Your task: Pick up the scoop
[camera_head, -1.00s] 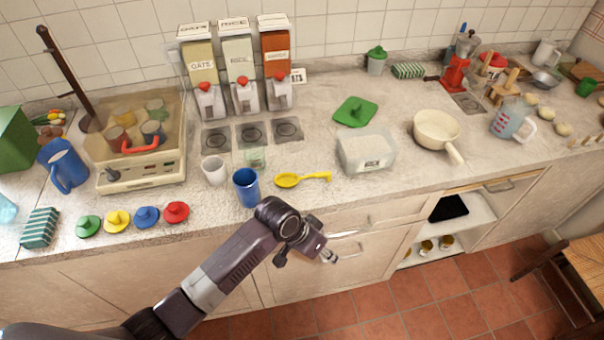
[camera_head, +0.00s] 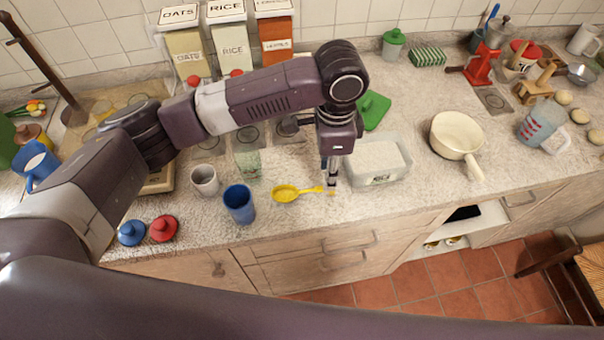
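The yellow scoop (camera_head: 286,194) lies on the counter, bowl to the left and handle pointing right, near the front edge. My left gripper (camera_head: 330,190) reaches over the counter from above and points down. Its fingertips are at the end of the scoop's handle and partly hide it. I cannot tell whether the fingers are closed on the handle or only beside it. The scoop appears to rest on the counter. My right gripper is not in view.
A clear container (camera_head: 378,162) stands close to the right of my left gripper. A blue cup (camera_head: 239,204), a white cup (camera_head: 205,180) and a glass (camera_head: 249,165) stand left of the scoop. A green lid (camera_head: 374,108) lies behind, and a cream pan (camera_head: 457,137) stands farther right.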

